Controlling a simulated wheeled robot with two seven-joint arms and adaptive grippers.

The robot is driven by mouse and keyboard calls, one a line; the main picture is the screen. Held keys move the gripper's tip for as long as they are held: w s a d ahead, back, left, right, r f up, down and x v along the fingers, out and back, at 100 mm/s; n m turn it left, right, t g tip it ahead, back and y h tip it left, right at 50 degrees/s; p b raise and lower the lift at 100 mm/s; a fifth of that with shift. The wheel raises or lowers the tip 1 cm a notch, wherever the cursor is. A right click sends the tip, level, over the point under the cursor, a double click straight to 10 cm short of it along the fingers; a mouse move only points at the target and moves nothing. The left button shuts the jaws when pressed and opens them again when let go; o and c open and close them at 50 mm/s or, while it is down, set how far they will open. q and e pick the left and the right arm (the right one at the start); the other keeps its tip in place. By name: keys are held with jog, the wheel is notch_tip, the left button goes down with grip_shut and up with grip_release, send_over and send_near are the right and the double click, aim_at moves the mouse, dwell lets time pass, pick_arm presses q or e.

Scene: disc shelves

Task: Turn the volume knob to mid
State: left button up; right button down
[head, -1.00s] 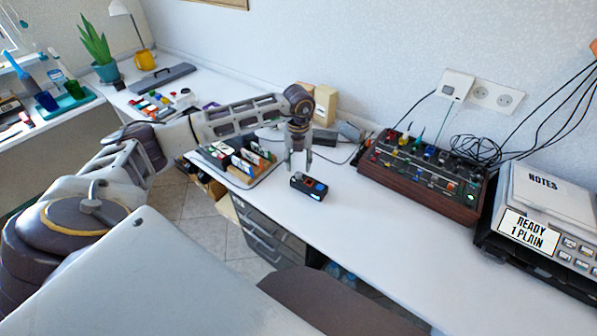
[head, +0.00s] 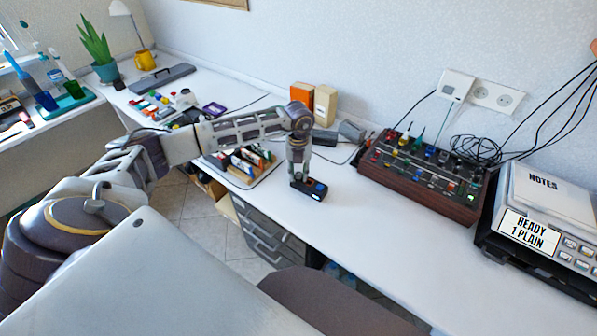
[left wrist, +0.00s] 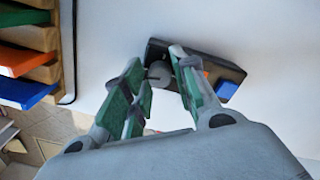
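A small black box (head: 316,194) with a blue button (left wrist: 227,90) lies on the white desk. In the left wrist view the box (left wrist: 212,66) lies under my fingers. A round grey knob (left wrist: 159,71) with a dark mark shows on its top. My left gripper (head: 300,182) is down at the left part of the box. In the left wrist view its two green-padded fingers (left wrist: 161,72) stand apart on either side of the knob, which they partly hide. I see a gap between them, and contact with the knob is not clear. My right gripper is not in view.
A rack of colourful flat cases (head: 247,160) stands just left of the box. A wooden-sided mixer (head: 418,180) with many knobs is to the right, then a scale-like machine (head: 535,230) with a display. The desk in front of the mixer is clear.

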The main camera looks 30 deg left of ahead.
pick_arm(q)
grip_shut()
